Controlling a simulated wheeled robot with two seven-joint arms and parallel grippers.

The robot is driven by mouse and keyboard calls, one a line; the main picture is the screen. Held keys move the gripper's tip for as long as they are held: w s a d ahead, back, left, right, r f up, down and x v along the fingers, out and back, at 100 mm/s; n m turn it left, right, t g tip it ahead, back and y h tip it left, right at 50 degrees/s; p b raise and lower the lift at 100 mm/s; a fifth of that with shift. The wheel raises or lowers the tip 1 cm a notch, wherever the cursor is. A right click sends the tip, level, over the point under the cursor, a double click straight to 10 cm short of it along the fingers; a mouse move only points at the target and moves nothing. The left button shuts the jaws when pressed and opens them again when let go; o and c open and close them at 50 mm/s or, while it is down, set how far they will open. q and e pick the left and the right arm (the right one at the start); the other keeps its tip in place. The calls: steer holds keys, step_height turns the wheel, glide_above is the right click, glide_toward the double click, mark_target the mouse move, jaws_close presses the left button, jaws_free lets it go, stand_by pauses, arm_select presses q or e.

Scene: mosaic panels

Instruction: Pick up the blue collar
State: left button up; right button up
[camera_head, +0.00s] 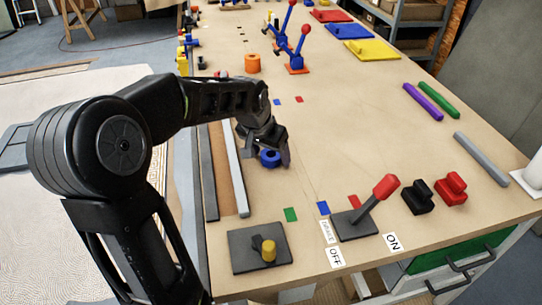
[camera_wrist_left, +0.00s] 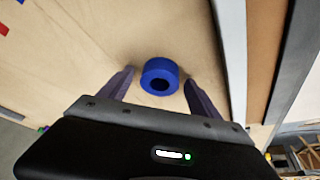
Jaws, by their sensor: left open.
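The blue collar (camera_head: 270,158) is a short ring with a central hole, lying on the wooden bench top in the head view. It also shows in the left wrist view (camera_wrist_left: 160,70), between and just beyond the two fingers. My left gripper (camera_head: 272,163) is open, with its fingers on either side of the collar. In the left wrist view the fingers (camera_wrist_left: 160,88) stand apart, with a gap to the collar on each side. In the head view part of the gripper covers some of the collar. My right gripper does not show.
Long grey bars (camera_head: 236,170) lie left of the collar. A grey plate with a yellow knob (camera_head: 264,250) and a red-handled brake lever (camera_head: 372,200) stand in front. An orange ring (camera_head: 252,63) and a blue lever stand (camera_head: 292,48) are farther back.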

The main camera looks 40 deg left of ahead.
arm_select(q)
steer(key=shift+c, duration=0.4)
jaws_close()
stand_by(0.7)
